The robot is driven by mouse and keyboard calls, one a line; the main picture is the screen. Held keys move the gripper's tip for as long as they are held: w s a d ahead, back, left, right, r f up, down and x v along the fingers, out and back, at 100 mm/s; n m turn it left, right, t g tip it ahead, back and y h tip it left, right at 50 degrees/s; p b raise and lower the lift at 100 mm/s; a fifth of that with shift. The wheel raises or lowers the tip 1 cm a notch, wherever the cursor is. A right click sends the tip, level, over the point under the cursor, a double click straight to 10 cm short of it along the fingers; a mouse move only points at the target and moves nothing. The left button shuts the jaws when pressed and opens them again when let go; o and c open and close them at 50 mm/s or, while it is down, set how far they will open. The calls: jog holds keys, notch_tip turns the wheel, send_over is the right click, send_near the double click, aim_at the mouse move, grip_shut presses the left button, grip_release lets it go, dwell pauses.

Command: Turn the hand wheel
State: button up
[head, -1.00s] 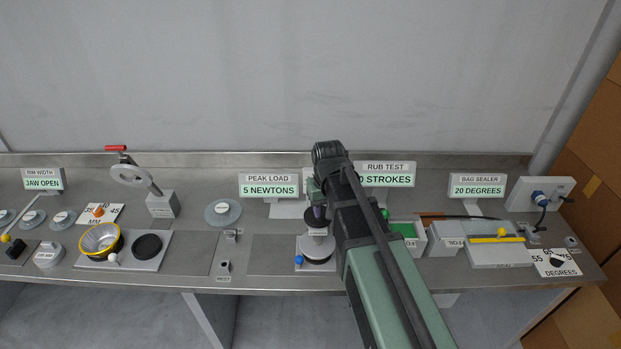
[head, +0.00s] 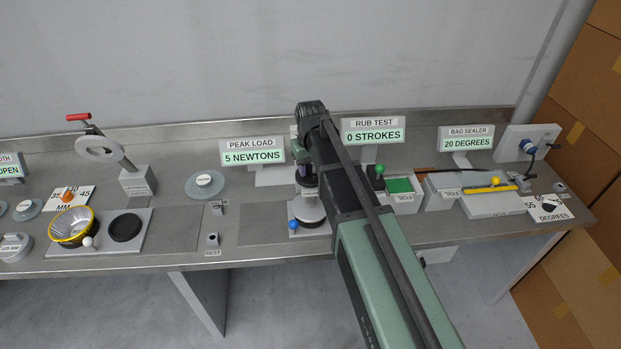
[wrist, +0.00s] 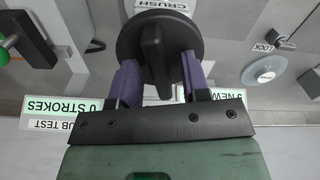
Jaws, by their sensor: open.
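The hand wheel, a black round disc with a raised bar across it (wrist: 152,45), fills the top middle of the wrist view, near a CRUSH label. My gripper (wrist: 158,78) is open, its two purple fingers on either side of the wheel's bar. I cannot tell whether they touch it. In the head view the press (head: 308,208) with the blue ball knob stands left of my arm, which hides much of it and my gripper (head: 308,172). The PEAK LOAD sign (head: 252,152) behind it reads 5 NEWTONS.
The RUB TEST sign (head: 373,131) reads 0 STROKES, with a green-ball lever (head: 379,172) below it. The bag sealer (head: 497,203) is at the right. A ring with a red-handled crank (head: 100,148) and a yellow-rimmed cup (head: 72,227) are at the left.

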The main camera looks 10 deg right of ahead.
grip_shut()
jog(key=shift+m, duration=0.3)
jog(key=m, duration=1)
jog(key=shift+m, duration=2)
